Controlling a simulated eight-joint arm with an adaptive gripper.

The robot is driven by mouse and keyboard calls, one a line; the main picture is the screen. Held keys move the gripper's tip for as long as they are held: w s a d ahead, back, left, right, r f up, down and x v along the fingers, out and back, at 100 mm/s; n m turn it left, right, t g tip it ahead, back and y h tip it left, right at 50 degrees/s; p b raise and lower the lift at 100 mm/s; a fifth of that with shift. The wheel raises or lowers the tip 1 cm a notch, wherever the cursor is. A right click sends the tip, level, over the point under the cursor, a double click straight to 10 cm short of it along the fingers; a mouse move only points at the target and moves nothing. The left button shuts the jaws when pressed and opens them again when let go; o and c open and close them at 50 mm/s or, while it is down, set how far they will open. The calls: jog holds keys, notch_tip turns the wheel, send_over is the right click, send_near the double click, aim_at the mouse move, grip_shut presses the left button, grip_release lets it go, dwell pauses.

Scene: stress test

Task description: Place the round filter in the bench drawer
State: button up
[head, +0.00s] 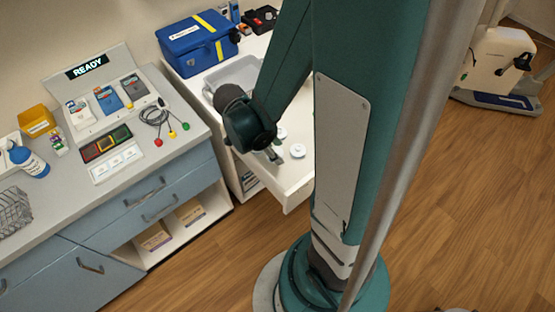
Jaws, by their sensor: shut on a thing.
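The bench drawer (284,180) is white and pulled open below the counter on the right. My gripper (274,155) points down over the drawer, seen from behind. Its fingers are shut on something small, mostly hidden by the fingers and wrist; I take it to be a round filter. Two small white round pieces show by the fingers: one (281,133) just above them in the picture, the other (298,150) just to the right. I cannot tell whether either touches the fingers or rests on the drawer floor.
A grey tray (238,74) and a blue case (199,42) stand on the counter behind my arm. At left, a bench holds a console reading READY (88,66), coloured leads (160,120), a blue bottle (28,162) and a wire basket (13,211).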

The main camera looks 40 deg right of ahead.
jog(key=shift+f+b, duration=0.5)
jog(key=shift+f, duration=1.15)
jog(key=shift+f, duration=0.1)
jog(key=shift+f+b, duration=0.75)
jog(key=shift+f, duration=1.25)
jog(key=shift+f, duration=0.2)
jog(key=o, duration=0.8)
jog(key=shift+r, duration=0.1)
jog(key=shift+r, duration=0.2)
jog(key=p+v, duration=0.3)
jog(key=v, duration=0.9)
jog(key=shift+p, duration=0.4)
jog(key=shift+w+a, duration=0.1)
jog(key=shift+a, duration=0.05)
